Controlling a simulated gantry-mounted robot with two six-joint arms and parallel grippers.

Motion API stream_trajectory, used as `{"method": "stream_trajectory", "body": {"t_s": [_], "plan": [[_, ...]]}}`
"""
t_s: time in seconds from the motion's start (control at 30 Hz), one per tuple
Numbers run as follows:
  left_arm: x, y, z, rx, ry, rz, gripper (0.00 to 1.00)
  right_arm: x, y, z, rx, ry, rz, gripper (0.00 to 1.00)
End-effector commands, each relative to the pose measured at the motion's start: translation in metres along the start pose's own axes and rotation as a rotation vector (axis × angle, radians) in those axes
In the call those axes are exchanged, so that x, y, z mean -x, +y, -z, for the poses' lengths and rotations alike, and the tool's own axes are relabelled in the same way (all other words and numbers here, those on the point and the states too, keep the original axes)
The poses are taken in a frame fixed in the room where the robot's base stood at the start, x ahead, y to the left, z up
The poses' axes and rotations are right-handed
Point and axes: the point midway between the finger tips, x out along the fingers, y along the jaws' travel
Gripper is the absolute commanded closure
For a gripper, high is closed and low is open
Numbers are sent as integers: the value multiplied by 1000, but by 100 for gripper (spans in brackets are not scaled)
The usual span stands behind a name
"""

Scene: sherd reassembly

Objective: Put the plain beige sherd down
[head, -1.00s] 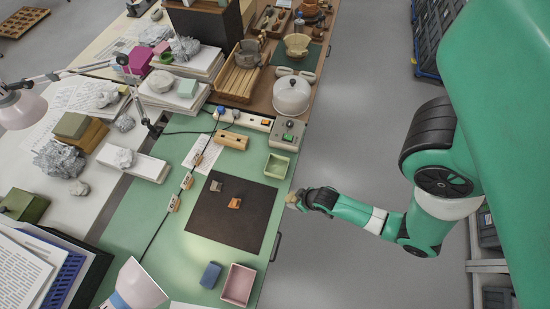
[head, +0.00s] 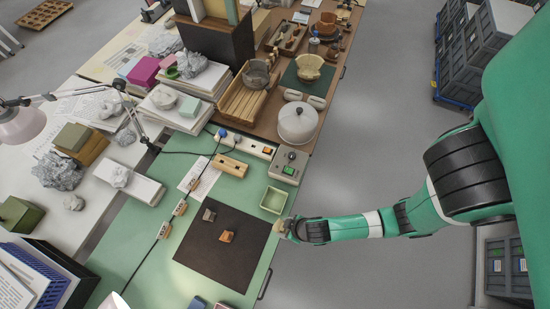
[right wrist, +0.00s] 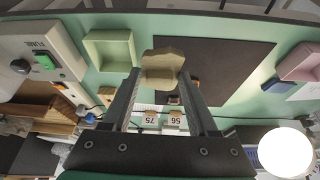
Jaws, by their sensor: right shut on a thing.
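The plain beige sherd (right wrist: 162,66) is between the fingertips of my right gripper (right wrist: 160,84), which is shut on it. In the head view the sherd (head: 281,226) shows small at the right gripper (head: 285,229), by the right edge of the dark mat (head: 193,254). In the wrist view it overlaps the edge of the mat; its height above the surface is hard to tell. A grey sherd (head: 208,215) and an orange sherd (head: 227,237) lie apart on the mat.
A pale green tray (head: 273,200) stands just beyond the right gripper. A switch box (head: 290,166) and a white dome (head: 297,122) are farther back. A pink tray (right wrist: 300,62) and a blue block (right wrist: 274,86) are near the mat. Much of the mat is bare.

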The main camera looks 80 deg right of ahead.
Motion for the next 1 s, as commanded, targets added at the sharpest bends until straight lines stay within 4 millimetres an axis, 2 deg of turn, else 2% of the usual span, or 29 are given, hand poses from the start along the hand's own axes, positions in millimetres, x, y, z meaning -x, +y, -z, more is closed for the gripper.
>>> {"method": "stream_trajectory", "body": {"t_s": [0.17,0.43,0.5,0.6,0.7,1.0], "plan": [[12,0,-11,0,0,0,50,-14,12,4,-13,0,-4,97],[32,0,-30,0,0,0,50,-51,57,28,-21,4,-7,97],[36,0,-34,0,0,0,50,-64,72,36,-21,4,-6,97],[56,0,-51,0,0,0,50,-95,87,35,-14,2,-4,97],[60,0,-55,0,-1,0,50,-110,98,39,-10,1,-3,97],[61,0,-56,0,1,0,50,-122,106,41,-4,0,-1,97]]}}
